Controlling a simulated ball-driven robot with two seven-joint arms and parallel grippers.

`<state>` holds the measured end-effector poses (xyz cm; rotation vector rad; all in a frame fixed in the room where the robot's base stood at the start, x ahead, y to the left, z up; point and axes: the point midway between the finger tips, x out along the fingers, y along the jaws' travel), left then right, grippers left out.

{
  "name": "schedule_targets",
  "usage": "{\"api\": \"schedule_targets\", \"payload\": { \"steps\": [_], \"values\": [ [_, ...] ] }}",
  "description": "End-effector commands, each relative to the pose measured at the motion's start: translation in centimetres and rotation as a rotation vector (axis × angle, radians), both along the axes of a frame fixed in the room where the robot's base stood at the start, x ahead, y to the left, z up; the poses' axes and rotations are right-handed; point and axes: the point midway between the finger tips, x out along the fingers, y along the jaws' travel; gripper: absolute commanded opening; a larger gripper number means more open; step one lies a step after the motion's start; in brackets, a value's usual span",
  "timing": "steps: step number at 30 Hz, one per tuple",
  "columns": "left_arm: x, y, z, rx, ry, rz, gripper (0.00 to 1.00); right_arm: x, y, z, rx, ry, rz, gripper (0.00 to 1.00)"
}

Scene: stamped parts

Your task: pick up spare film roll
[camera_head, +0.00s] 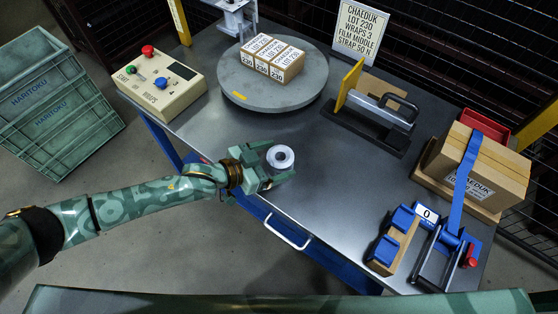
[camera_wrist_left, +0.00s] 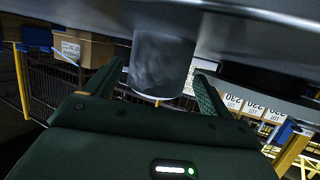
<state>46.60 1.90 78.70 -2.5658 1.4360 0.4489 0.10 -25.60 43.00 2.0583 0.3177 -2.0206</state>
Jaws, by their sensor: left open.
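The spare film roll (camera_head: 280,157) is a small grey-white roll with a dark core hole, near the front edge of the metal table. My left gripper (camera_head: 272,168) is at the roll, with its fingers on either side. In the left wrist view the roll (camera_wrist_left: 163,62) is a grey cylinder between the two open fingers (camera_wrist_left: 150,88). A gap shows between the roll and the fingers there, so the jaws are open around it. My right gripper is not in view.
The metal table (camera_head: 225,130) bears a round turntable (camera_head: 240,90) with boxes, a control box (camera_head: 160,86), a sealer (camera_head: 375,115), a strapped carton (camera_head: 480,165) and a strapping tool (camera_head: 435,250). Green crates (camera_head: 55,105) stand left. Table space right of the roll is clear.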

Motion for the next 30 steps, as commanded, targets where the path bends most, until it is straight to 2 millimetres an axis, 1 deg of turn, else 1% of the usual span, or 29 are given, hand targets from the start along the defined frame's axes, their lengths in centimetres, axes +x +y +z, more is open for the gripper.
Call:
{"api": "schedule_targets", "payload": {
  "steps": [1,2,4,6,9,13,14,15,17,18,19,20,27,30],
  "values": [
    [0.4,-1.0,-0.7,-0.005,0.002,-0.002,0.83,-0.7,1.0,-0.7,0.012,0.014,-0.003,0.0],
    [0.6,-1.4,-0.9,-0.003,0.001,-0.002,0.83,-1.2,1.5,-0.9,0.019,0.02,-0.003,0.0],
    [1.1,-2.1,-1.2,-0.003,0.001,-0.001,0.83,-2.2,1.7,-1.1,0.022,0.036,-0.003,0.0],
    [1.4,-2.6,-1.3,-0.003,0.001,0.0,0.83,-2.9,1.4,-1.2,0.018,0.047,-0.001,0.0],
    [1.6,-2.7,-1.2,-0.001,-0.001,0.0,0.83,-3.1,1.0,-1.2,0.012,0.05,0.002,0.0],
    [1.5,-2.7,-1.1,-0.002,-0.001,0.0,0.83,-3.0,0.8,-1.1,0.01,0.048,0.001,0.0],
    [1.5,-2.7,-1.1,-0.002,-0.001,0.0,0.8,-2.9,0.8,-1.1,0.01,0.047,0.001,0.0],
    [1.5,-2.7,-1.1,-0.002,-0.001,0.0,0.69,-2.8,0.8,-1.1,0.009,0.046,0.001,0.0],
    [1.5,-2.7,-1.1,-0.002,-0.001,0.0,0.52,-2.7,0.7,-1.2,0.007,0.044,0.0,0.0],
    [1.5,-2.7,-1.1,-0.002,-0.001,0.0,0.41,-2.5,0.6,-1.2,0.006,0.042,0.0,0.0],
    [1.5,-2.7,-1.1,-0.002,-0.001,0.0,0.33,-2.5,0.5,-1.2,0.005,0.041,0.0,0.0],
    [1.5,-2.7,-1.1,-0.002,-0.001,0.0,0.3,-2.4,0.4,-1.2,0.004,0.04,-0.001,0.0],
    [1.5,-2.7,-1.0,-0.003,-0.002,0.0,0.3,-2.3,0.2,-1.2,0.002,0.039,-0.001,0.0],
    [1.5,-2.7,-0.6,-0.002,-0.002,0.0,0.3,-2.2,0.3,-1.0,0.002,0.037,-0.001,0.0]
  ]
}}
